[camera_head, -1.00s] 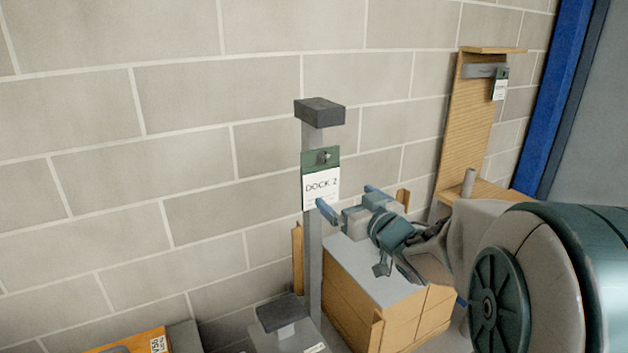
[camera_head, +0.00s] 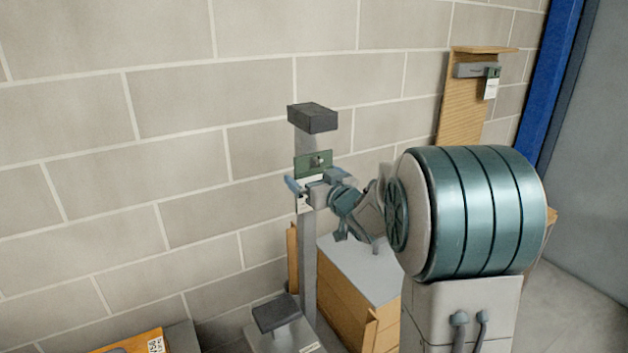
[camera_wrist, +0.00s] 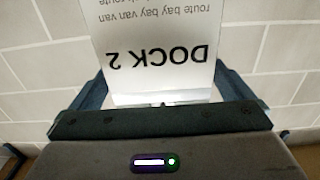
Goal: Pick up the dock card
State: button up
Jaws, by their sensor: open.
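The dock card (camera_head: 313,164) hangs on the upright grey post, with a green top part and a white lower part. In the head view my gripper (camera_head: 297,187) is in front of its lower part and hides most of the white area. In the wrist view the card (camera_wrist: 150,60) appears upside down, reading "DOCK 2". My gripper (camera_wrist: 165,95) is open, with one blue finger on each side of the card's lower end. I cannot tell whether either finger touches it.
The post has a dark block (camera_head: 314,118) on top. A second card (camera_head: 491,88) hangs on a wooden board at the right. A wooden box with a grey top (camera_head: 355,268) stands below my arm. A block wall (camera_head: 150,150) is close behind the post.

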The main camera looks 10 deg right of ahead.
jog(key=shift+x, duration=1)
jog(key=c, duration=0.7)
jog(key=shift+r, duration=0.1)
jog(key=shift+r, duration=0.55)
jog(key=b+v, duration=0.2)
jog(key=v, duration=1.6)
jog(key=shift+r+b, duration=0.15)
jog(key=shift+b, duration=0.25)
